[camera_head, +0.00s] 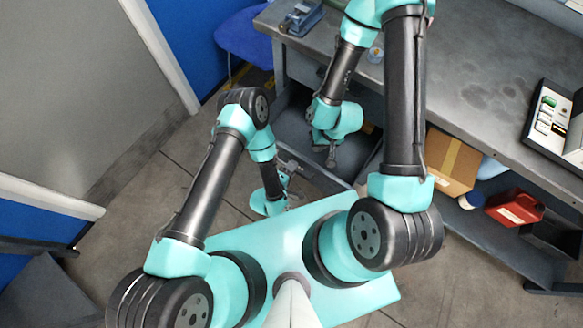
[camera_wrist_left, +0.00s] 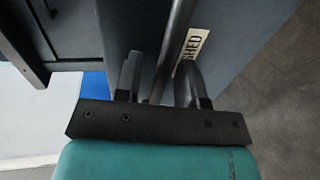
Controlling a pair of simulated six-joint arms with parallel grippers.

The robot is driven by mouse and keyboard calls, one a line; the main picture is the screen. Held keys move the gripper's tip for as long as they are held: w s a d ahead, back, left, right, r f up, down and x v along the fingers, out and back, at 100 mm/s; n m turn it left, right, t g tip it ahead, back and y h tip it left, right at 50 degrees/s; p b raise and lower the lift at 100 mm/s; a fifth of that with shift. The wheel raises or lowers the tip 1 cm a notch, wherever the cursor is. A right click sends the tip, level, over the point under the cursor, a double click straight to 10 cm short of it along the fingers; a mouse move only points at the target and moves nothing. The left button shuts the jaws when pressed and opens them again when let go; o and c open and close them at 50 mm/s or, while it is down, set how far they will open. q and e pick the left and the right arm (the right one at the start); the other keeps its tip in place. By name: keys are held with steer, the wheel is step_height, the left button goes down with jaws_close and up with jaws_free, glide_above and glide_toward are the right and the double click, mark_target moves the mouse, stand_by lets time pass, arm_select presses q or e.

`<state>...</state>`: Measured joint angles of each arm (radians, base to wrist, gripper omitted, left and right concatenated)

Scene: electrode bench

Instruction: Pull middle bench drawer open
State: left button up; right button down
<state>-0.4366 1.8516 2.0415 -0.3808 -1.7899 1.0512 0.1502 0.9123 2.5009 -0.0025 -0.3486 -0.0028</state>
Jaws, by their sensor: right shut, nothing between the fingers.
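A grey bench drawer (camera_head: 290,128) stands pulled out from under the bench; I cannot tell its level. Its front panel (camera_wrist_left: 235,40) bears a white label, of which "SHED" shows. A bar handle (camera_wrist_left: 176,35) runs along that front. My left gripper (camera_wrist_left: 160,82) is open, with one finger on each side of the bar and small gaps visible. In the head view, my left gripper (camera_head: 287,178) is at the drawer's outer front, partly hidden by its own arm. My right gripper (camera_head: 331,157) is shut and empty, pointing down over the drawer's inside.
The grey benchtop (camera_head: 470,95) crosses the upper right, with a blue device (camera_head: 303,18) and a case (camera_head: 548,115). A cardboard box (camera_head: 452,162) and a red container (camera_head: 514,207) sit below it. A blue chair (camera_head: 243,38) is at upper left. Floor is clear left of the drawer.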

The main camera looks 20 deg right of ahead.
arm_select(q)
steer(key=v, duration=1.7)
steer(key=shift+a, duration=0.2)
stand_by(0.4)
steer(key=shift+s, duration=0.15)
stand_by(0.4)
steer(key=w+a+r+m+g+y, duration=0.2)
steer(key=w+a+m+g+y, duration=0.3)
steer(key=w+a, duration=0.5)
steer(key=a+r+g+y, duration=0.3)
steer(key=a+r, duration=0.8)
steer(key=a, duration=0.1)
steer(key=shift+s+y, duration=0.4)
